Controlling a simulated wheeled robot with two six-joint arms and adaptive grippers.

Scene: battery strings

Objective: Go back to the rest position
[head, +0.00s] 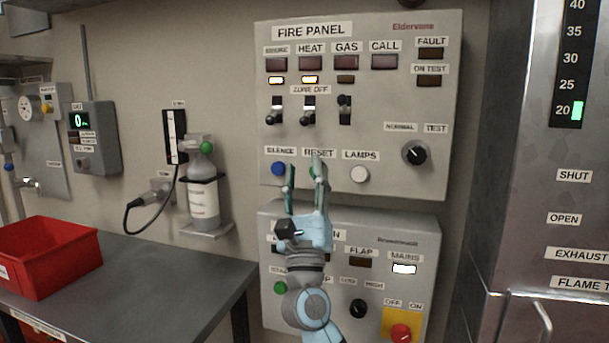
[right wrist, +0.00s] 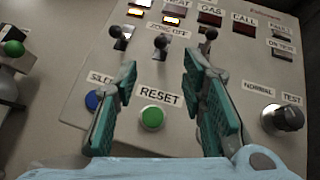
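My right gripper (head: 304,174) is in front of the lower part of the fire panel (head: 433,70), at the reset button. Its two fingers are apart and nothing is held between them. In the right wrist view the green reset button (right wrist: 152,118) shows in the gap between the open fingers (right wrist: 160,100). In the head view this button is hidden behind the fingers. I cannot tell whether a fingertip touches the panel. My left gripper is in neither view.
The blue silence button (head: 278,168) and white lamps button (head: 360,174) flank the gripper. A lower panel (head: 425,265) with a red knob (head: 401,333) is behind my right arm. A red bin (head: 45,260) stands on the table (head: 175,275) at left. A steel cabinet (head: 520,190) stands at right.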

